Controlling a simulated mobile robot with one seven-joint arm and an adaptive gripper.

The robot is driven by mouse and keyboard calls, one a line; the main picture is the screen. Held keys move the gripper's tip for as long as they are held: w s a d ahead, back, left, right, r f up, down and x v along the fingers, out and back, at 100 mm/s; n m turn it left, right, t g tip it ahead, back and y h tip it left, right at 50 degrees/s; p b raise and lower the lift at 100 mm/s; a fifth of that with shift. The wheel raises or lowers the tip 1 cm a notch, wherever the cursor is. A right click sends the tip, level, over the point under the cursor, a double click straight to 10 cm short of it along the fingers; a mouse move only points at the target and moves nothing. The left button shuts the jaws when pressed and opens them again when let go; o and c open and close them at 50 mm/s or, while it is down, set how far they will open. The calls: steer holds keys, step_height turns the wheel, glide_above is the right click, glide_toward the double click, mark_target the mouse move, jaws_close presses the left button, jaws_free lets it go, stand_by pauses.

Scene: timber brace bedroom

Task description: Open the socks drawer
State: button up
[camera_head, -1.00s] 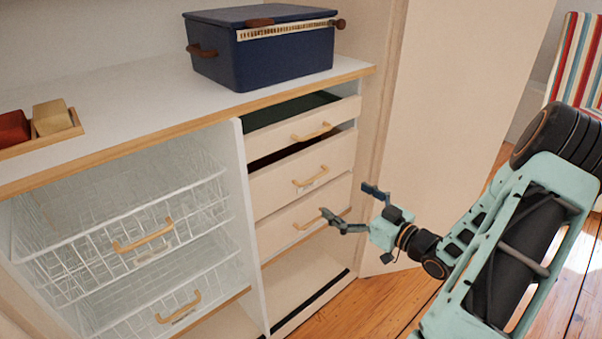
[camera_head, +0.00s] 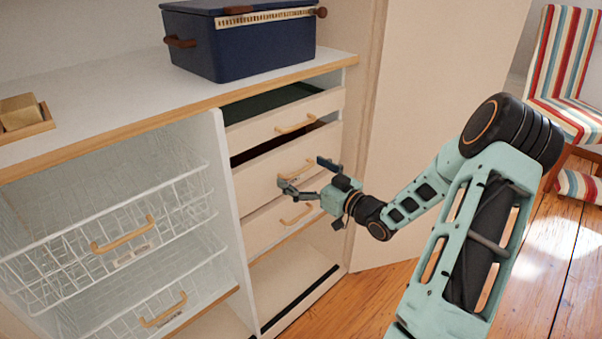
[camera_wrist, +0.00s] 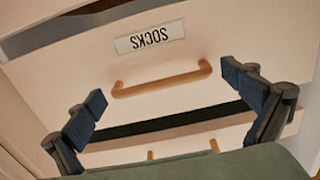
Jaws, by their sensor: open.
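The socks drawer (camera_head: 262,182) is the middle one of three cream drawers; its "SOCKS" label (camera_wrist: 150,37) appears upside down in the wrist view. A dark gap behind its upper edge shows that it stands slightly out. Its wooden bar handle (camera_wrist: 162,81) is level with my fingers. My gripper (camera_head: 307,174) is open and empty in front of this drawer. In the wrist view its fingertips (camera_wrist: 164,88) lie on either side of the handle, apart from it. The head view partly hides the handle behind my fingers.
The top drawer (camera_head: 262,126) stands partly out, and the lower drawer (camera_head: 268,228) is below. White wire baskets (camera_head: 110,235) are at left. A blue box (camera_head: 240,50) sits on the countertop. An open cabinet door (camera_head: 430,130) and a striped chair (camera_head: 565,70) are at right.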

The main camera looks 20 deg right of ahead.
steer(key=c, duration=1.5)
steer(key=shift+c, duration=0.2)
steer(key=shift+s, duration=0.15)
